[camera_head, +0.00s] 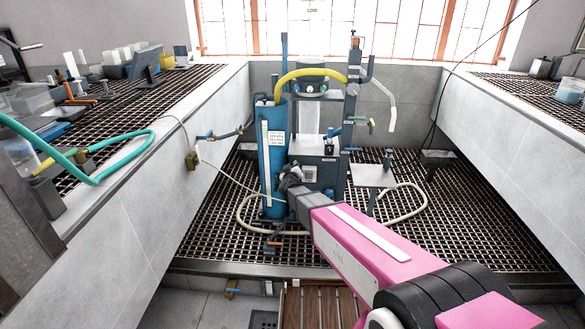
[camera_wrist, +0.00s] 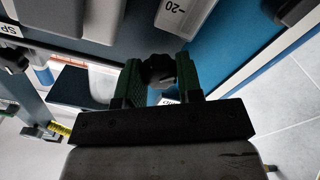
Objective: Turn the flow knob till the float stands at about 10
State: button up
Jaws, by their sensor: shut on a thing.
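My gripper (camera_head: 289,181) reaches in beside the blue column at the middle of the head view. In the wrist view my gripper (camera_wrist: 158,68) has its two dark green fingers on either side of a black lobed knob (camera_wrist: 158,72), shut on it. The knob is hidden behind my gripper in the head view. Just beyond the knob is a pale scale panel (camera_wrist: 184,17) with an upside-down mark reading 20. Only the end of this panel shows, and I cannot see the float or its height.
The blue column (camera_head: 272,150) stands left of a grey flotation machine (camera_head: 318,160). A yellow hose (camera_head: 310,75) arches over them. Pale hoses (camera_head: 407,213) loop over the grating (camera_head: 400,240). A small white stand (camera_head: 372,175) is at the right. Tiled walls flank both sides.

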dwell(0.3)
jog(key=o, duration=0.9)
jog(key=shift+s, duration=0.1)
jog(key=s, duration=1)
jog(key=shift+s+a+r, duration=0.1)
jog(key=shift+s+a, duration=0.05)
jog(key=shift+s, duration=0.15)
